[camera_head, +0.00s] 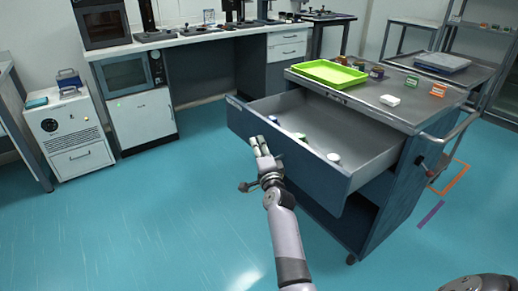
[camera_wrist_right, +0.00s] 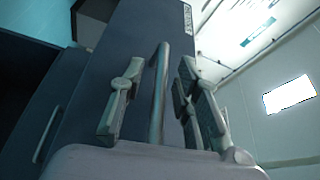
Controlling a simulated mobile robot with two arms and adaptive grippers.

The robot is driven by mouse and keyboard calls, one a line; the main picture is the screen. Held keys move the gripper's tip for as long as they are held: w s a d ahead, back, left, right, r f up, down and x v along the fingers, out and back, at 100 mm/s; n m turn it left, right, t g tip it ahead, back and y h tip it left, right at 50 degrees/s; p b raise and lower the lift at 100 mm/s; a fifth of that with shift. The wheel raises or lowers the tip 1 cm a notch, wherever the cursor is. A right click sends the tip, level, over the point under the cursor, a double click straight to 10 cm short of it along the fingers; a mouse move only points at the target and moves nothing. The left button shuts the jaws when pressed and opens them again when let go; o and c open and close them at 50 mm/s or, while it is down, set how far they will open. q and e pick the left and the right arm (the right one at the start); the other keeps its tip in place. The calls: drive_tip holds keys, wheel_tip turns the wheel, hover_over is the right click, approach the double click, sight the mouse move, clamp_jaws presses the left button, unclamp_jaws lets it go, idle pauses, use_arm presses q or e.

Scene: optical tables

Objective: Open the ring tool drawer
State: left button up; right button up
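The drawer (camera_head: 310,176) of the dark grey cart (camera_head: 385,205) is pulled well out, and its inside shows in the head view. My right gripper (camera_head: 259,143) is at the outer side of the drawer front. In the right wrist view the bar handle (camera_wrist_right: 158,95) stands between the two spread fingers of this gripper (camera_wrist_right: 161,75), with gaps on both sides. The handle is not clearly visible in the head view. My left gripper is out of view.
The blue floor left of the drawer is free. A bench with an oven-like unit (camera_head: 125,75) and a white cabinet (camera_head: 75,135) stand at the back left.

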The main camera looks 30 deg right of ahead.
drive_tip(key=v, duration=0.7)
drive_tip(key=shift+s+f, duration=0.1)
drive_tip(key=shift+s, duration=0.05)
